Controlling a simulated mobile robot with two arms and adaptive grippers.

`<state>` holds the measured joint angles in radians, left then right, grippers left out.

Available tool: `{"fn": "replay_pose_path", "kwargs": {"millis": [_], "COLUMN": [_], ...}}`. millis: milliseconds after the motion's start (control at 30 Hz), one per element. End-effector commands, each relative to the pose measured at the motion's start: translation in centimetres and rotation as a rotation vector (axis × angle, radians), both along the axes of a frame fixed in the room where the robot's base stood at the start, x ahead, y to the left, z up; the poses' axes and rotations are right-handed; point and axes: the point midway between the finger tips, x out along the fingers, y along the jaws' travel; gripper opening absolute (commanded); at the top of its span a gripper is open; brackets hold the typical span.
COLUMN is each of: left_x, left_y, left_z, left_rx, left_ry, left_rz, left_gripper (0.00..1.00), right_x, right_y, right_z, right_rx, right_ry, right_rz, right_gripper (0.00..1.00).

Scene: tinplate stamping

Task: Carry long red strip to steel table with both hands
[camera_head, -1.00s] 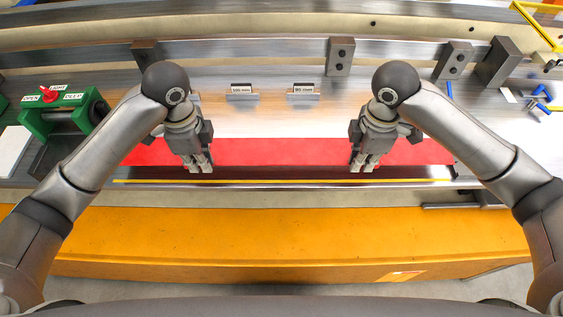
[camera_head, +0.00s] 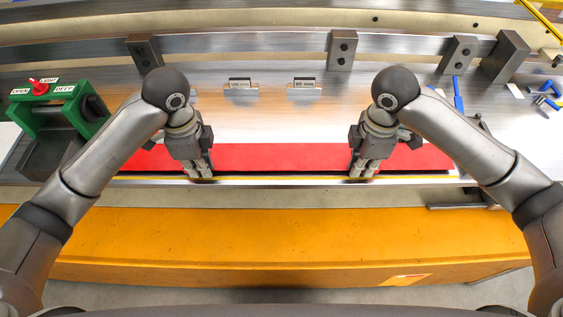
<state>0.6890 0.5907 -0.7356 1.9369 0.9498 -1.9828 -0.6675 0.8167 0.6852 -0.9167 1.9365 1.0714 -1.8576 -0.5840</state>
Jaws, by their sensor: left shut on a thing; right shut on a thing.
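The long red strip (camera_head: 280,157) lies level across the front of the steel table (camera_head: 270,118), close to its front edge. My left gripper (camera_head: 200,174) is shut on the strip's near edge toward its left end. My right gripper (camera_head: 362,173) is shut on the same edge toward its right end. The grippers and arms hide small parts of the strip. I cannot tell whether the strip touches the table or is held just above it.
A green device (camera_head: 55,112) with a red knob stands at the table's left. Two small labelled blocks stand behind the strip. A steel rail (camera_head: 240,44) with dark blocks runs along the back. Blue tools (camera_head: 547,98) lie at the right. An orange beam (camera_head: 290,237) runs in front.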

Motion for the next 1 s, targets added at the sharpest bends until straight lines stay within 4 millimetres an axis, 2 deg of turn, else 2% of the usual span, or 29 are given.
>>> {"fn": "replay_pose_path", "kwargs": {"millis": [200, 233, 367, 767, 1000], "left_x": [0.0, 0.0, 0.0, 0.1, 0.1], "left_y": [0.0, 0.0, 0.0, 0.0, 0.1], "left_z": [-1.3, -1.0, -1.0, -0.6, 2.4], "left_rx": [-0.001, -0.001, -0.001, 0.0, 0.002], "left_ry": [0.0, -0.001, 0.0, -0.002, -0.006], "left_rz": [-0.001, -0.001, -0.001, -0.001, -0.001], "left_gripper": [0.0, 0.12, 0.29, 0.3, 0.3], "right_x": [0.0, 0.0, 0.0, 0.0, 0.0], "right_y": [0.0, 0.0, 0.0, 0.0, 0.0], "right_z": [-1.3, -1.0, -1.0, -1.0, -0.9], "right_rx": [0.001, 0.001, 0.001, 0.0, 0.0], "right_ry": [0.0, -0.001, 0.0, 0.0, 0.0], "right_rz": [0.0, 0.0, 0.0, 0.0, 0.0], "right_gripper": [0.0, 0.12, 0.29, 0.3, 0.3]}}
